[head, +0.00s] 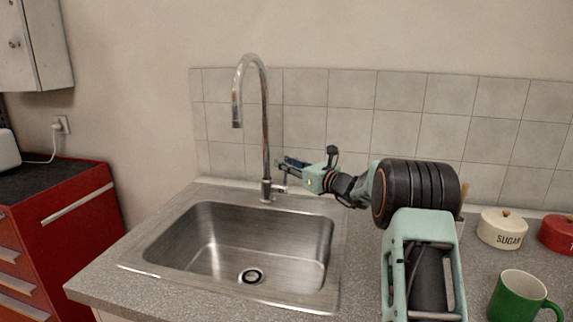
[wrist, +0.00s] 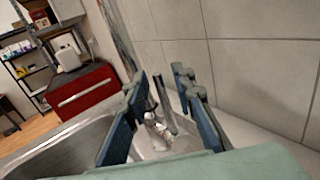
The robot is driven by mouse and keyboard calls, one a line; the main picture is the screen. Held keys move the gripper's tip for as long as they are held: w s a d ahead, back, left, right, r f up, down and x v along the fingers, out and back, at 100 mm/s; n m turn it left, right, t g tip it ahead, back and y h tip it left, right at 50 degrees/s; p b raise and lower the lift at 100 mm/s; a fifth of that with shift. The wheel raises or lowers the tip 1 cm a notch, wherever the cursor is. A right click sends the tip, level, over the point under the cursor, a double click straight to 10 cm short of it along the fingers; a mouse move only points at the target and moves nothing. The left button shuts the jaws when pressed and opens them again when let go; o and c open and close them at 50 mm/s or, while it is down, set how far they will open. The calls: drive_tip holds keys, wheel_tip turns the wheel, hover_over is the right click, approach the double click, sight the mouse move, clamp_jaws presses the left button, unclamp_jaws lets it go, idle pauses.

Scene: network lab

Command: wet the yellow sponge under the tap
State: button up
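The chrome tap (head: 266,150) has a tall curved neck and stands behind the steel sink (head: 190,262). Its spout hangs over the basin, and no water shows under it. My gripper (head: 284,163) is just right of the tap's column, a little above its base and small lever. In the wrist view my gripper (wrist: 162,82) has its fingers apart, with the tap's base and lever (wrist: 156,124) showing between them. Contact cannot be told. No yellow sponge can be made out in either view.
A tiled wall (head: 350,103) is close behind my gripper. A sugar canister (head: 500,230), a red canister (head: 559,234) and a green mug (head: 520,297) stand on the counter at right. A red tool cabinet (head: 75,212) stands left of the sink. The basin looks empty.

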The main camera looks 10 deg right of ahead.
clamp_jaws()
drive_tip(key=shift+f+b, duration=0.1)
drive_tip(key=shift+b, duration=0.2)
drive_tip(key=shift+s+f+b, duration=0.2)
drive_tip(key=shift+s+b, duration=0.05)
drive_tip(key=shift+b, duration=0.8)
drive_tip(key=shift+s+a+r+n+t+y+b, duration=0.25)
drive_tip(key=shift+n+b, duration=0.35)
drive_tip(key=shift+b, duration=0.5)
drive_tip(key=shift+o, duration=0.6)
unclamp_jaws()
